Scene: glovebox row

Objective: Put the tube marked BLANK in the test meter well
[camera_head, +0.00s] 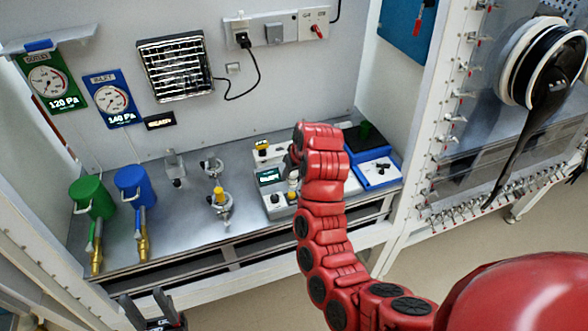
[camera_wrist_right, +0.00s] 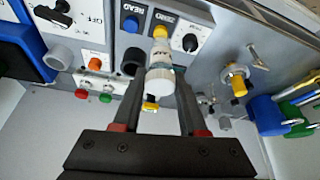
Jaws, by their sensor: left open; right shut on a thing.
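My right gripper (camera_wrist_right: 160,84) is shut on a small clear tube (camera_wrist_right: 157,58) with a white cap, seen in the right wrist view; I cannot read its marking. The tube is over the grey-white test meter (camera_wrist_right: 115,45), close to its black round well (camera_wrist_right: 133,61); I cannot tell whether the tube touches the meter. In the head view the meter (camera_head: 277,208) stands on the bench, partly behind my red right arm, which mostly hides that gripper. My left gripper (camera_head: 152,308) is open and empty at the lower left, in front of the bench.
A green canister (camera_head: 93,198) and a blue canister (camera_head: 133,187) stand at the bench's left. Valve fittings with a yellow knob (camera_head: 218,195) stand mid-bench. A blue and white instrument (camera_head: 376,172) stands to the right of the meter. Bare bench (camera_head: 175,225) lies between canisters and valves.

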